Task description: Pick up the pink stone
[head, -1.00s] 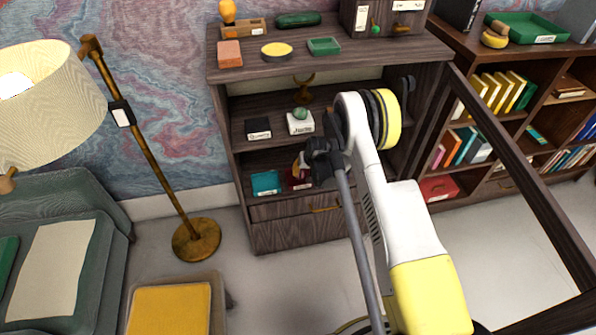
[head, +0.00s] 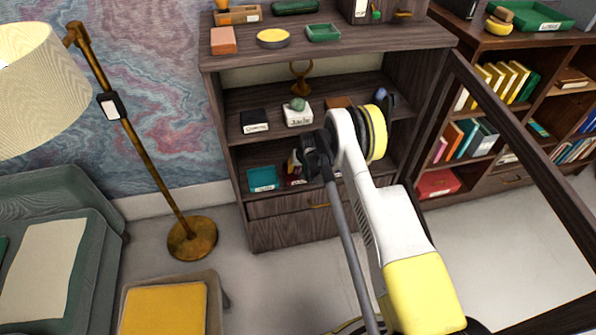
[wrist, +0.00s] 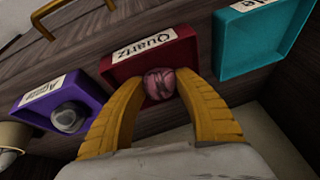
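The pink stone (wrist: 160,84) shows in the wrist view at the edge of a red tray (wrist: 125,66) labelled Quartz. My gripper (wrist: 160,80) has its two yellow fingers on either side of the stone. A narrow gap shows at the left finger; the right fingertip is at or very close to the stone. The fingers look open around it.
A purple tray (wrist: 40,110) with a grey stone (wrist: 68,117) lies left of the red tray, and a teal tray (wrist: 262,40) lies right. The dark wooden cabinet (head: 218,120) has a shelf above and drawers below. Its open door (head: 520,165) stands to the right of my arm.

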